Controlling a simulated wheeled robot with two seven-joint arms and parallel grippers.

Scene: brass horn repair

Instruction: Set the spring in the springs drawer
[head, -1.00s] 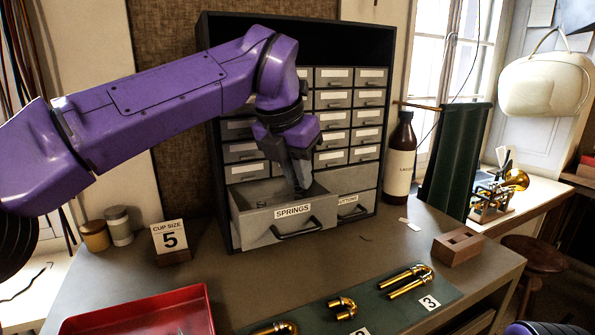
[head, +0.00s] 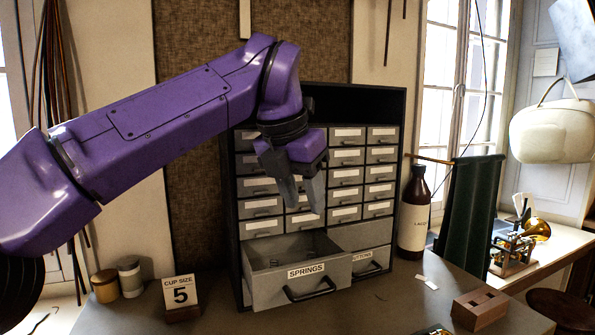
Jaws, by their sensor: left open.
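The springs drawer (head: 301,286) is pulled open at the bottom left of the grey drawer cabinet. It carries a SPRINGS label and a dark handle. Small coiled shapes that look like springs (head: 275,263) lie inside it, near its back left; I cannot tell how many. My left gripper (head: 306,203) is above the open drawer, pointing down, with its fingers apart and nothing seen between them. My right gripper is not in view.
The cabinet (head: 399,130) has several small closed drawers above and a closed buttons drawer (head: 369,262) beside the open one. A brown bottle (head: 413,215) stands right of it.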

